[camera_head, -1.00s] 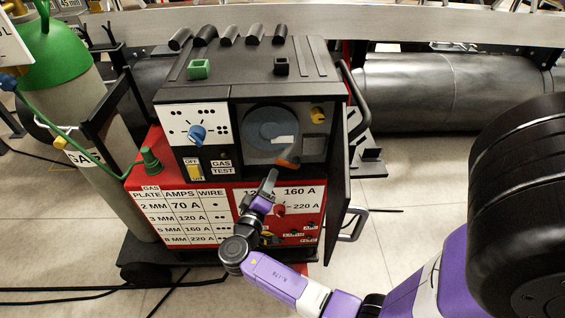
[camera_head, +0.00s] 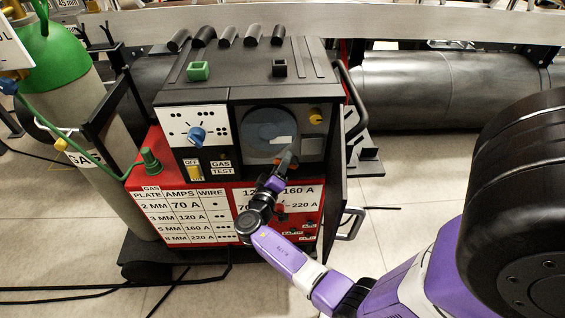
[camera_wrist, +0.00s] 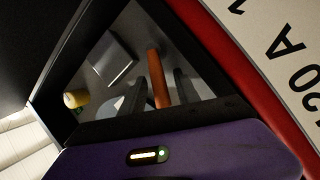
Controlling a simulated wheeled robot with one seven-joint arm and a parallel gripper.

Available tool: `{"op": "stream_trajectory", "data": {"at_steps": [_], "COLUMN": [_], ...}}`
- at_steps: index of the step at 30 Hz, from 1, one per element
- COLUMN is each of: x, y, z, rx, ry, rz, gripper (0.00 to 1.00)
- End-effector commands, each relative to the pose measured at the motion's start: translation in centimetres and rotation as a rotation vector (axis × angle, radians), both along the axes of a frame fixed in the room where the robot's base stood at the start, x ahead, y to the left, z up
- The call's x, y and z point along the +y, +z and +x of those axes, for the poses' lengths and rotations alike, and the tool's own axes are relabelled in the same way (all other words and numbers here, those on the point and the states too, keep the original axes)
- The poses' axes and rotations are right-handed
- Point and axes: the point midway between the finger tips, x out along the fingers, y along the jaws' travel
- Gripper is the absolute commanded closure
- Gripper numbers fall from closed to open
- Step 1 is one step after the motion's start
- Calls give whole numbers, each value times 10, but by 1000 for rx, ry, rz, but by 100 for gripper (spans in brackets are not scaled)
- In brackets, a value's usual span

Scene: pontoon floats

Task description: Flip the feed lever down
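The feed lever (camera_wrist: 158,79) is orange and sits inside the open wire compartment of the welding machine. In the head view my gripper (camera_head: 285,161) reaches into the lower right of this compartment and covers most of the lever. In the wrist view the two dark grey fingers stand on either side of the lever, with small gaps showing. The gripper looks open around it; contact cannot be made out. The blue-grey wire spool (camera_head: 270,130) is behind and left of the gripper.
The compartment's open door (camera_head: 338,150) stands on the right, close to my arm. A yellow knob (camera_head: 315,116) is at the upper right inside. A blue dial (camera_head: 197,136) and a yellow switch (camera_head: 195,172) are on the left panel. Open floor lies to the right.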

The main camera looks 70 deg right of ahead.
Motion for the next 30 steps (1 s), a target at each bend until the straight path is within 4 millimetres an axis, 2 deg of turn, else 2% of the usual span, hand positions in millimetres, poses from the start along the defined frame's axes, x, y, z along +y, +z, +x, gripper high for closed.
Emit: {"op": "stream_trajectory", "data": {"at_steps": [3,9,30], "x": [0,0,1], "y": [0,0,0], "z": [0,0,0], "rx": [0,0,0], "ry": [0,0,1], "rz": [0,0,0], "gripper": [64,100,100]}}
